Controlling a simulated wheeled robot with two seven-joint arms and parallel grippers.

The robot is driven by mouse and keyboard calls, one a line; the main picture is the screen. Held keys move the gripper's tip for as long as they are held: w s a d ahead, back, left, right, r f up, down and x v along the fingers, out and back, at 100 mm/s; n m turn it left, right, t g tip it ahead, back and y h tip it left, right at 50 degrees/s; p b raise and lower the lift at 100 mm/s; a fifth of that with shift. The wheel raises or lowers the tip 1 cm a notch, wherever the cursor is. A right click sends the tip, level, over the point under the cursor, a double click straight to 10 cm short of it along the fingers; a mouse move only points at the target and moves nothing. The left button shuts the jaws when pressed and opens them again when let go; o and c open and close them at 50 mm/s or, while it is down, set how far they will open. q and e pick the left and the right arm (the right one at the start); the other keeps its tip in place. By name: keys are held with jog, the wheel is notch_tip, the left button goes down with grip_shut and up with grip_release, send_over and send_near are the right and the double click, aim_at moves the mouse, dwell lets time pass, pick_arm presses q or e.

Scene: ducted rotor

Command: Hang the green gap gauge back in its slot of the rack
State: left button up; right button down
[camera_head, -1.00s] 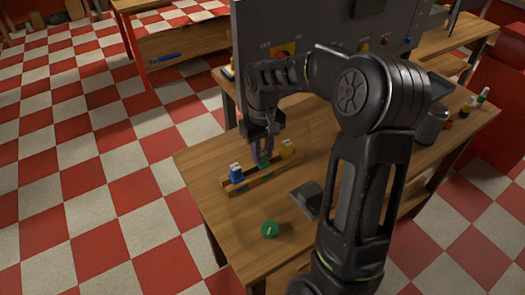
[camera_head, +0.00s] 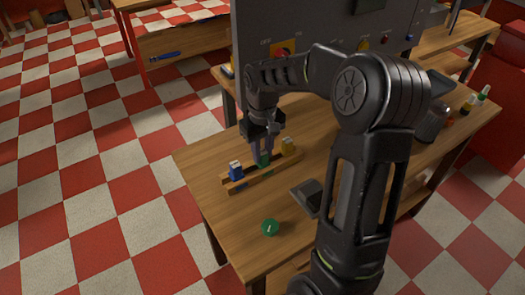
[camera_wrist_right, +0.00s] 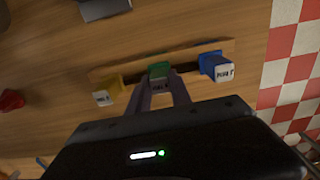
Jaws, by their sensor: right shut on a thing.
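The wooden rack (camera_head: 240,184) stands near the left edge of the table. The blue gauge (camera_head: 236,173) sits at its left end and the yellow gauge (camera_head: 287,146) at its right end. My right gripper (camera_head: 264,158) points down at the middle of the rack, shut on the green gap gauge (camera_head: 265,161). In the right wrist view the green gauge (camera_wrist_right: 159,69) is between the fingers, in line with the rack (camera_wrist_right: 190,62), between the yellow gauge (camera_wrist_right: 106,92) and the blue gauge (camera_wrist_right: 215,66). How deep it sits in the slot is hidden. My left gripper is out of view.
A round green piece (camera_head: 270,227) lies near the table's front edge. A dark block on a grey plate (camera_head: 308,196) lies right of the rack. A grey panel (camera_head: 290,25) rises behind. Small bottles (camera_head: 477,98) stand at the far right.

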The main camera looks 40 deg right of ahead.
jog(key=c, duration=1.1)
grip_release()
jog(key=shift+r+b, duration=0.4)
jog(key=shift+r, duration=3.5)
